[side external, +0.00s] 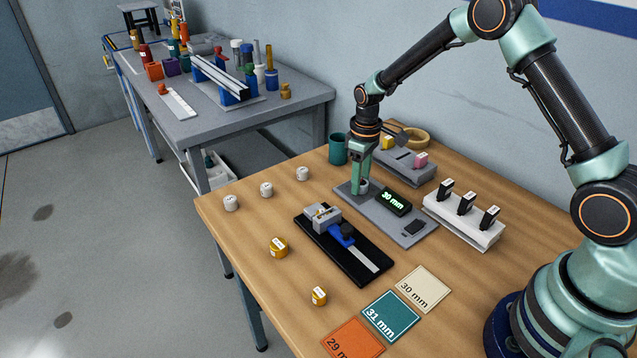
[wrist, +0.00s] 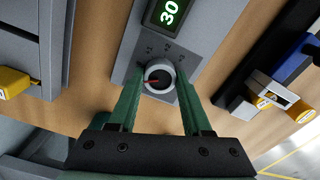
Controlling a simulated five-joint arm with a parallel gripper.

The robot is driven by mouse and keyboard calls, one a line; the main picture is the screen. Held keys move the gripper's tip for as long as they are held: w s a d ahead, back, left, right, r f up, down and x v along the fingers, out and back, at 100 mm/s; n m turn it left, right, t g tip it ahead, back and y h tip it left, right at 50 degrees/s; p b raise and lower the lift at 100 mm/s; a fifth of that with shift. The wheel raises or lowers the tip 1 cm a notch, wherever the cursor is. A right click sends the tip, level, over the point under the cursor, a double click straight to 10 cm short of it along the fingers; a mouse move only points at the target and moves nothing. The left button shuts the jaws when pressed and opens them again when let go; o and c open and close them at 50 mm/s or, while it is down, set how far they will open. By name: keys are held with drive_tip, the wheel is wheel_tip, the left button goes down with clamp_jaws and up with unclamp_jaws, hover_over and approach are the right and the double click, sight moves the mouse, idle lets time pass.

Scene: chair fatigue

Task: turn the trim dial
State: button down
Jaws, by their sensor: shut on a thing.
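My gripper (side external: 360,188) points straight down over the panel's far left end. In the wrist view its two green fingers (wrist: 158,80) stand on either side of the dial, shut on it. The dial is mostly hidden behind the fingers in the side view.
A black fixture with a blue slider (side external: 343,232) lies in front of the panel. A white rack (side external: 463,221) with black pieces stands to its right. Cards (side external: 390,315), yellow and white cylinders (side external: 279,247) and a teal mug (side external: 338,149) are around.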

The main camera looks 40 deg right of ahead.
drive_tip(key=shift+n, duration=0.9)
drive_tip(key=shift+c, duration=1.7)
unclamp_jaws()
drive_tip(key=shift+r, duration=0.15)
wheel_tip(320, 180, up, 12)
